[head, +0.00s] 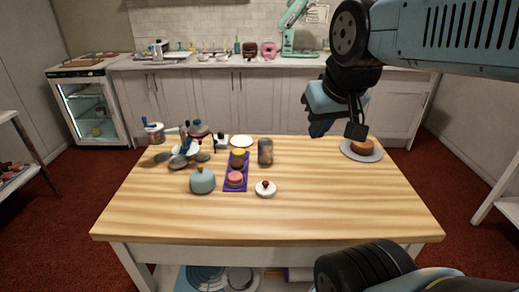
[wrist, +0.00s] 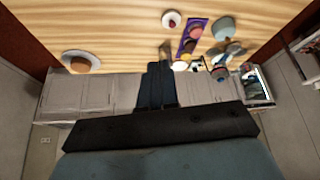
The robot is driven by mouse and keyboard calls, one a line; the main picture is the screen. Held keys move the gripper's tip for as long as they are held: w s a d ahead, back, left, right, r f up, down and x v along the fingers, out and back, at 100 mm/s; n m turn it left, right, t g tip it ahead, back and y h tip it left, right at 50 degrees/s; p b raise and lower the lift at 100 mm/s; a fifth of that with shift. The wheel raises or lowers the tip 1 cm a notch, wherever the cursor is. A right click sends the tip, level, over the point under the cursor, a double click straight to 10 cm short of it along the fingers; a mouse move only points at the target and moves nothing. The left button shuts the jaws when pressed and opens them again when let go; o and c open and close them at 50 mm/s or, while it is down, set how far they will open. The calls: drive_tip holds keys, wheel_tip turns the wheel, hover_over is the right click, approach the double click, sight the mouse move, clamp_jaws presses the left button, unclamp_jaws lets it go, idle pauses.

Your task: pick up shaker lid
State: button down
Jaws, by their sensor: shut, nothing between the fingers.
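A tall brownish-grey cylinder (head: 265,152), which looks like the shaker, stands upright near the middle of the wooden table. It also shows in the wrist view (wrist: 166,48), just beyond my fingertips. I cannot make out a separate lid at its top. My gripper (head: 318,131) is shut and empty, raised above the table's far edge, to the right of the cylinder and apart from it. In the wrist view my gripper (wrist: 160,66) has its dark fingers together.
A purple tray (head: 228,184) with several small cakes lies left of the cylinder. A white round item with a red top (head: 266,192), a teal domed pot (head: 202,182), a white plate (head: 242,141) and a cake (head: 363,146) stand around it. The table's right front is clear.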

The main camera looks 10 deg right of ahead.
idle(0.3)
drive_tip(key=c, duration=1.6)
unclamp_jaws()
drive_tip(key=shift+w, duration=0.25)
drive_tip(key=o, duration=1.2)
drive_tip(key=w+a+f+g, duration=0.1)
drive_tip(key=w+f, duration=0.5)
drive_tip(key=w, duration=0.6)
drive_tip(key=shift+w+a+g, duration=0.15)
drive_tip(key=shift+g, duration=0.75)
drive_tip(key=o, duration=0.4)
drive_tip(key=w+f+g, duration=0.1)
drive_tip(key=w+f, duration=0.3)
drive_tip(key=shift+w+a+f, duration=0.25)
drive_tip(key=shift+a+f, duration=0.1)
drive_tip(key=shift+a, duration=0.05)
drive_tip(key=g, duration=0.2)
hover_over(265, 183)
wheel_tip(265, 183, down, 10)
drive_tip(key=f, duration=0.9)
drive_tip(key=shift+w+d, duration=0.25)
drive_tip(key=shift+w, duration=0.05)
drive_tip(key=shift+w+f, duration=0.2)
drive_tip(key=shift+f, duration=2.15)
